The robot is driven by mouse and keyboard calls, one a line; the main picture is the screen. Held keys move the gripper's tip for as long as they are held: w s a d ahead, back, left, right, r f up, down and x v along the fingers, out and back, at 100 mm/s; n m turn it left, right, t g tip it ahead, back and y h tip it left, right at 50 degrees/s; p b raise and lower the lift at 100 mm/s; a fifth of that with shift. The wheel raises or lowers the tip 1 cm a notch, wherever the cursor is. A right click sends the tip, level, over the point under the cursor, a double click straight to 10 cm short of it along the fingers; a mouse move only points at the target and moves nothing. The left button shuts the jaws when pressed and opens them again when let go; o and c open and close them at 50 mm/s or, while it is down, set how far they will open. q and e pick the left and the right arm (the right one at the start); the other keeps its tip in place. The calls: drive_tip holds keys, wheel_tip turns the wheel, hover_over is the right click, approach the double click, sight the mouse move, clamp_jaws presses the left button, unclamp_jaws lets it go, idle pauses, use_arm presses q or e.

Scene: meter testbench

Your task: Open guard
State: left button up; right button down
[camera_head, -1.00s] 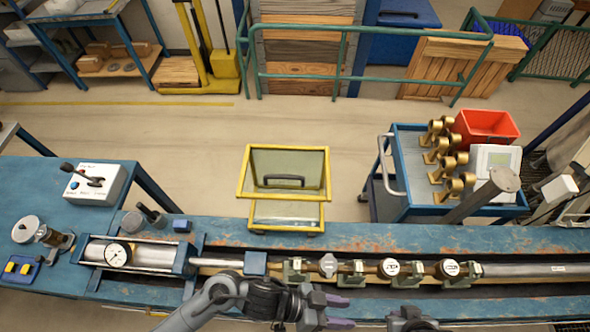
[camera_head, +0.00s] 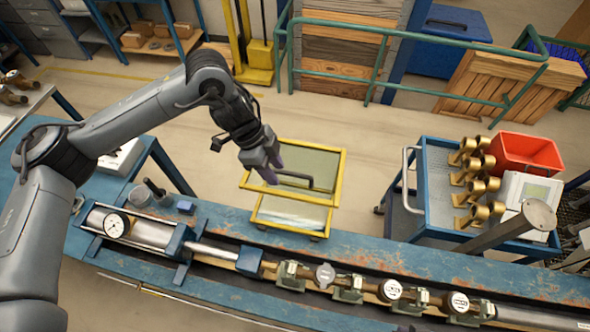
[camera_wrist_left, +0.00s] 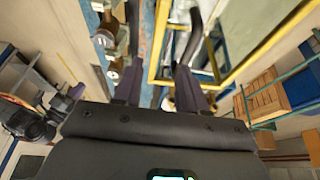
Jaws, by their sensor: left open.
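The guard (camera_head: 335,183) is a yellow-framed clear panel standing at the bench's back edge, with a dark handle (camera_head: 293,177) across it. My left gripper (camera_head: 271,170) is open and hangs at the left end of the handle; I cannot tell whether they touch. In the left wrist view its two purple fingers (camera_wrist_left: 158,85) are spread apart, with the yellow frame (camera_wrist_left: 160,40) beyond them.
The blue bench (camera_head: 380,250) carries a row of meters and pipe, with a pressure gauge (camera_head: 115,225) at the left. A blue cart (camera_head: 428,190) with brass parts and a red bin (camera_head: 528,152) stands right of the guard.

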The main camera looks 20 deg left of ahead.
sight(296, 174)
use_arm(q)
wheel_tip(296, 174, up, 5)
drive_tip(key=w+t, duration=0.1)
drive_tip(key=w, duration=0.2)
drive_tip(key=p+x, duration=0.1)
drive_tip(key=x, duration=0.9)
drive_tip(key=shift+a+f, duration=0.1)
drive_tip(key=shift+f, duration=0.15)
clamp_jaws()
